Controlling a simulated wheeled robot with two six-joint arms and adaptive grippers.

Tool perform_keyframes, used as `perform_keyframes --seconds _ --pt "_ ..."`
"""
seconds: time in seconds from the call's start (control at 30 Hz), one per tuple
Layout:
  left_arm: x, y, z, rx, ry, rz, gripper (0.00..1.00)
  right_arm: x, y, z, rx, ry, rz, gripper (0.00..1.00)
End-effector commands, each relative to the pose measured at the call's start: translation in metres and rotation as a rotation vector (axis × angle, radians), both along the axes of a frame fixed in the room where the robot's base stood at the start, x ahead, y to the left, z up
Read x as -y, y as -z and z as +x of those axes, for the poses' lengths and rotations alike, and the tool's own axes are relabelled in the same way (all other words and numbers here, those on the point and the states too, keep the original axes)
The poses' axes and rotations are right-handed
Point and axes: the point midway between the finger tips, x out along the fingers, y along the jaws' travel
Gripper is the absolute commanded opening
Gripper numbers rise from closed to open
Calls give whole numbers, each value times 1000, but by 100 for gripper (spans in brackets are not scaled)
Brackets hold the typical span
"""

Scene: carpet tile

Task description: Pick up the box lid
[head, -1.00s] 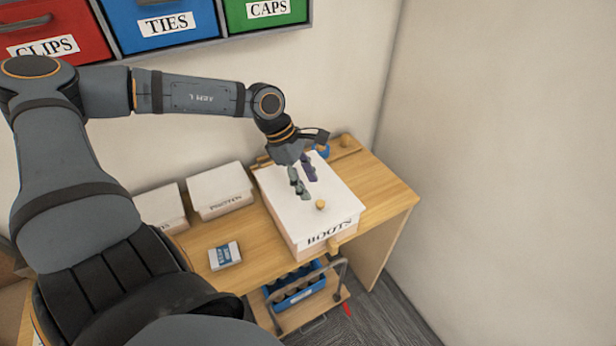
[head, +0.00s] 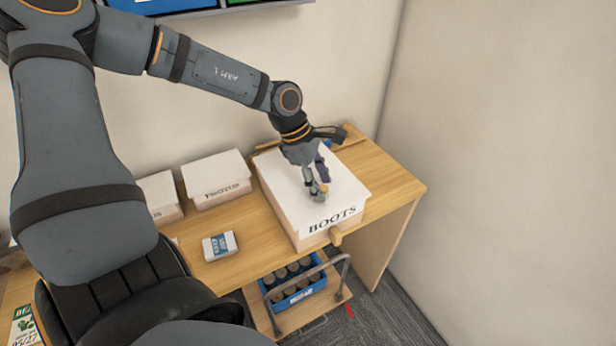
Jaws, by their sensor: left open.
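The box marked BOOTS (head: 330,225) stands on the wooden desk near its right end. Its white lid (head: 290,185) lies on top and carries a small wooden knob (head: 324,188). My left gripper (head: 319,186) points down over the lid with its fingers open at the knob. One finger is in front of the knob and partly hides it; I cannot tell whether the fingers touch it. My right gripper is not in view.
Two more white lidded boxes (head: 216,181) stand to the left. A small white and blue pack (head: 220,246) lies on the desk (head: 385,182). Below, a blue crate (head: 297,296) of dark bottles sits on a wheeled cart. A wall closes the right side.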

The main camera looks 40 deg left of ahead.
Motion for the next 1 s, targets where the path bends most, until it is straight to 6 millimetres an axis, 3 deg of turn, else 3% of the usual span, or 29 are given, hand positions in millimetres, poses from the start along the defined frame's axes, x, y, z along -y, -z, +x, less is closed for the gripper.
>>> perform_keyframes --seconds 0.23,0.6,1.0 --pt "1 2 0 0 0 -1 47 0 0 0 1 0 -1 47" --pt "0 2 0 0 1 0 0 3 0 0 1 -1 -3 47" --pt "0 -4 1 1 0 -1 0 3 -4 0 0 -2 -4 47"
